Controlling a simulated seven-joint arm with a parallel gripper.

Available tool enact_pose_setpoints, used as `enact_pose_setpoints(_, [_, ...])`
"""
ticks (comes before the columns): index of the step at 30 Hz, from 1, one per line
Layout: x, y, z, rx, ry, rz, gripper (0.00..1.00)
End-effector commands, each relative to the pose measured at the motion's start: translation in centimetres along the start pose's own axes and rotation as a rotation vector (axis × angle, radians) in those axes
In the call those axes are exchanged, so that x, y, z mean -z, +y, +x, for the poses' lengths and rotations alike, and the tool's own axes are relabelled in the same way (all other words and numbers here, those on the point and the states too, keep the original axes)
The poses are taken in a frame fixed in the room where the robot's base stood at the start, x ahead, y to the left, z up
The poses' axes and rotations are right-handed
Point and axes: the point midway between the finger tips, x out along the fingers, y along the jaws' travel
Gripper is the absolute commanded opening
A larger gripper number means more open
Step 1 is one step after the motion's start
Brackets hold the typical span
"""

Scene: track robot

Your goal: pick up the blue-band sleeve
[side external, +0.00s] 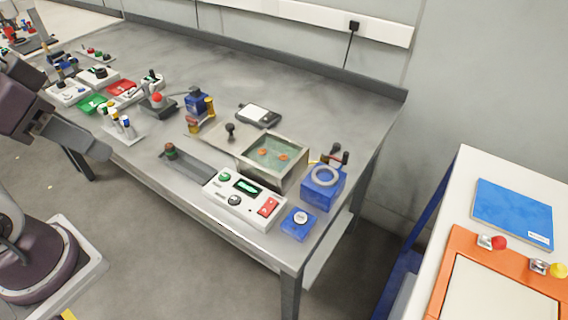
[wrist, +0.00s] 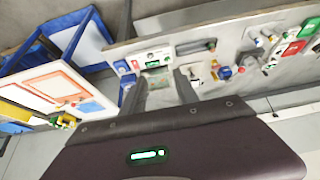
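Several small banded cylinders (side external: 114,114) stand upright on a white rack (side external: 133,138) near the front edge of the bench at the left in the side view. Some show blue and some yellow, but they are too small for me to tell which one is the blue-band sleeve. My gripper (wrist: 161,88) shows two grey fingers set apart with nothing between them in the wrist view. In the side view it is at the left, off the front of the bench and to the left of the rack, touching nothing on the bench.
A control box (side external: 241,200), an open metal tank (side external: 252,163) and a blue block with a ring (side external: 323,189) stand at the bench's right end. A red-knobbed joystick (side external: 157,101) is right of the rack. The bench's back strip is clear. A separate white table (side external: 482,165) stands right.

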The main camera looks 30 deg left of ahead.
Motion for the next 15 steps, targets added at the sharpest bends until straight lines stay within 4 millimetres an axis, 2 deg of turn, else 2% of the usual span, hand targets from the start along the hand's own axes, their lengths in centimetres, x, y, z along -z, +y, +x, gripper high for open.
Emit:
enact_pose_setpoints(8, [0.0, 0.0, 0.0, -0.001, -0.002, -0.002, 0.37])
enact_pose_setpoints(10, [0.6, 0.3, 0.2, -0.013, -0.032, -0.031, 0.37])
enact_pose_setpoints(13, [2.6, 1.6, 1.5, -0.068, -0.15, -0.155, 0.37])
enact_pose_setpoints(15, [5.0, 2.9, 3.2, -0.128, -0.269, -0.296, 0.37])
